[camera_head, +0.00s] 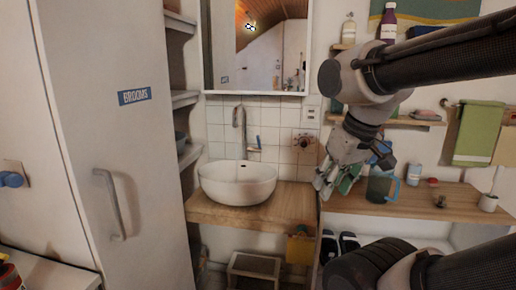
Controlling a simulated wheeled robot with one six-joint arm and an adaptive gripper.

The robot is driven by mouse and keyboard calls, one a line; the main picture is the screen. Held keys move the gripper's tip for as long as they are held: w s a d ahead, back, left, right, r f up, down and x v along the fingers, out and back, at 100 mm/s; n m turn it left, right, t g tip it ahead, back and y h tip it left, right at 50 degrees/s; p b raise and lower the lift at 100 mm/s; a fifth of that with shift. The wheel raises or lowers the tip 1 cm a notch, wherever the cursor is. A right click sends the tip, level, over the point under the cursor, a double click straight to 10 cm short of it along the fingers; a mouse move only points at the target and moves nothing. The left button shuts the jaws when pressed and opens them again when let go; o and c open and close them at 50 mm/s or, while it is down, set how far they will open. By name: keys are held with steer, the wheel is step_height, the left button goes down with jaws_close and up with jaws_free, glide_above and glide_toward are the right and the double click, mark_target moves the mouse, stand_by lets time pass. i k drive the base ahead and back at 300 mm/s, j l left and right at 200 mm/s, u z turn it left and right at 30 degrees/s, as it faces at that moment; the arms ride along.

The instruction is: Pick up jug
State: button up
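A grey-blue jug (378,189) with a blue handle on its right side stands upright on the wooden shelf at the right. My gripper (324,186) hangs to the left of the jug, with its fingers pointing down and left near the left end of that shelf. It looks apart from the jug. The fingers are small and overlap in this view, so I cannot tell how far they are apart. A green thing (349,182) shows just behind the fingers; what it is stays unclear.
A white basin (238,182) stands on a wooden counter (222,213) to the left. A white jar (414,174) and small items sit right of the jug. A green towel (478,133) hangs above. A tall cabinet (115,150) fills the left.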

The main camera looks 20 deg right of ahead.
mark_target(379, 182)
steer(key=z, duration=1.4)
steer(key=i+l+u, duration=0.15)
steer(key=l, duration=0.25)
steer(key=l+u, duration=0.1)
steer(key=l, duration=0.3)
